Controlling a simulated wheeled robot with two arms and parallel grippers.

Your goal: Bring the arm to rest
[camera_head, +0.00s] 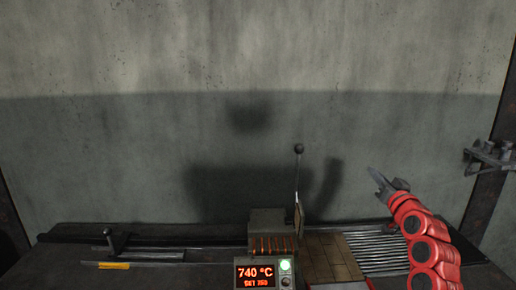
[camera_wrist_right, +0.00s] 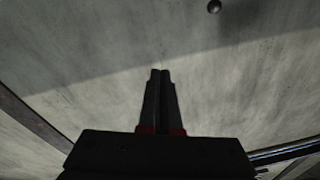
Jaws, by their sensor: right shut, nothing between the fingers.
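My right gripper (camera_head: 377,180) is raised in the air at the right side of the head view, at the end of my red right arm. Its fingers point up and to the left, toward the wall. In the right wrist view the two dark fingers (camera_wrist_right: 160,75) lie together, with nothing between them. My left gripper is not in the head view.
A bench holds a small heater (camera_head: 272,222) with glowing slots, an upright lever with a ball knob (camera_head: 299,148), and a display (camera_head: 256,273) reading 740 °C. A roller rack (camera_head: 372,247) is behind my arm. A bracket (camera_head: 488,155) is at far right.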

